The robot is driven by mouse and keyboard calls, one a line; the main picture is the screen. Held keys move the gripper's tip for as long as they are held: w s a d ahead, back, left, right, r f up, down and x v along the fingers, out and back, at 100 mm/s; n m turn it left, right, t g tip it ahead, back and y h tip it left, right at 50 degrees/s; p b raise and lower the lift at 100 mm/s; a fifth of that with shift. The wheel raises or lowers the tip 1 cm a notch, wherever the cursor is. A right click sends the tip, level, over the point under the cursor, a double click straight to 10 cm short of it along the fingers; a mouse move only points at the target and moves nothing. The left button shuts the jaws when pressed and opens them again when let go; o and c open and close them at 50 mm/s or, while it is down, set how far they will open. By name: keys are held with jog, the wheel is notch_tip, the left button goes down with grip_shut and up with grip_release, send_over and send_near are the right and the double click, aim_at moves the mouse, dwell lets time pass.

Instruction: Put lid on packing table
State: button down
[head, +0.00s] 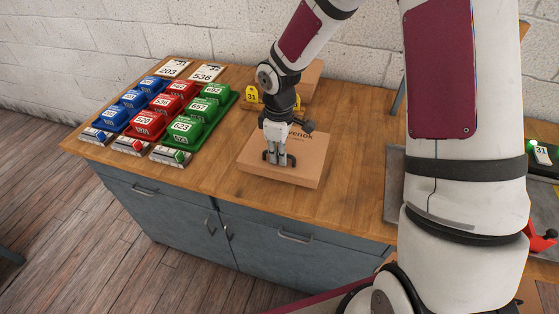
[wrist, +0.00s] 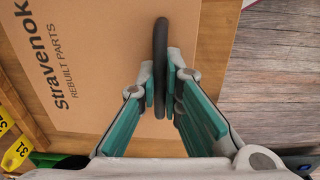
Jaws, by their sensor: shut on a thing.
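The lid (head: 310,172) is a flat tan cardboard piece printed "Stravenok REBUILT PARTS" with a dark bar handle. It is over the front middle of the wooden table (head: 215,160). I cannot tell whether its underside touches the wood. My gripper (head: 278,162) points down and is shut on the handle. In the wrist view the lid (wrist: 100,60) fills the left and middle, and my fingertips (wrist: 160,88) close on both sides of the dark handle (wrist: 160,50). The far part of the lid is partly hidden by my arm in the head view.
Blue, red and green numbered bins (head: 150,124) stand at the table's left, with small boxes in front and white cards (head: 207,73) behind. A yellow tag (head: 252,97) and cardboard box (head: 312,75) are behind the lid. Bare wood lies left of the lid.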

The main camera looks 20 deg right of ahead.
notch_tip(320, 180, down, 3)
jog(key=shift+r, duration=0.1)
jog(key=c, duration=1.8)
grip_release()
jog(key=shift+o, duration=0.2)
notch_tip(320, 180, up, 11)
jog(key=shift+f, duration=0.1)
jog(key=shift+s+r, duration=0.2)
jog(key=shift+r, duration=0.65)
jog(key=s+d+r+m+t+h, duration=0.1)
jog(key=s+d+r+m, duration=0.15)
jog(key=s+r, duration=0.3)
jog(key=s+d+r+m+t, duration=0.1)
jog(key=s+r+m, duration=0.25)
jog(key=r, duration=0.35)
jog(key=s+r+m+t+y, duration=0.1)
jog(key=s+r+m+t, duration=0.2)
jog(key=s, duration=1.1)
jog(key=shift+d+r+m, duration=0.2)
jog(key=shift+r+m, duration=0.9)
jog(key=shift+r, duration=0.1)
